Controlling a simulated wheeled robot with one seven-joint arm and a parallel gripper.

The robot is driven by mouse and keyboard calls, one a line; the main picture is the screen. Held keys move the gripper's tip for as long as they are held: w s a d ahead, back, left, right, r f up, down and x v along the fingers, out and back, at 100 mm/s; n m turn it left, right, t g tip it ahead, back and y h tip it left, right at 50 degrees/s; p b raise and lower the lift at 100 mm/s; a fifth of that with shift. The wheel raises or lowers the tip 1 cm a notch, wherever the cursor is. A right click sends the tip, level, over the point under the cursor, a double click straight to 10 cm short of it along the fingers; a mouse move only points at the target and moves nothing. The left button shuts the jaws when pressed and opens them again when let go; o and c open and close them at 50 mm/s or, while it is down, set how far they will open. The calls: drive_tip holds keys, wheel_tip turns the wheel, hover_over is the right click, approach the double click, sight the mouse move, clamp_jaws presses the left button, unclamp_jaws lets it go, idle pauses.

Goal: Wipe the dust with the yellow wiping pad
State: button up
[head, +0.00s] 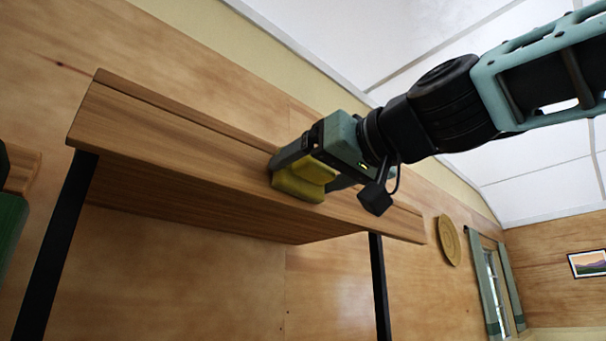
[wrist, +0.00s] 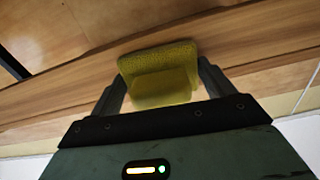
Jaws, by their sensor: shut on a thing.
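The yellow wiping pad (head: 298,188) is held in my gripper (head: 318,170) at the front edge of a wooden table (head: 170,135). In the wrist view the pad (wrist: 160,72) sits between the two dark fingers of my gripper (wrist: 163,85), which are shut on its sides. The pad is close to the wood; I cannot tell whether it touches. The table's top surface is seen almost edge-on in the head view, and no dust can be made out in either view.
The table stands on black legs (head: 57,240) against a plywood wall. A round woven plate (head: 449,240) hangs on the wall to the right, near a shuttered window (head: 495,288). A green object (head: 10,228) shows at the left edge.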

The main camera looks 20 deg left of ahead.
sight(332, 179)
drive_tip(key=shift+w+d+b, duration=0.3)
drive_tip(key=shift+w, duration=0.5)
drive_tip(key=shift+w+d+b, duration=0.25)
drive_tip(key=shift+w+b, duration=0.05)
drive_tip(key=shift+w, duration=0.5)
drive_tip(key=shift+s+d+f+b, duration=0.15)
drive_tip(key=shift+d+b, duration=0.3)
drive_tip(key=shift+b, duration=0.2)
drive_tip(key=shift+r+b+v, duration=0.2)
drive_tip(key=shift+b+v, duration=1.55)
drive_tip(key=shift+v, duration=0.75)
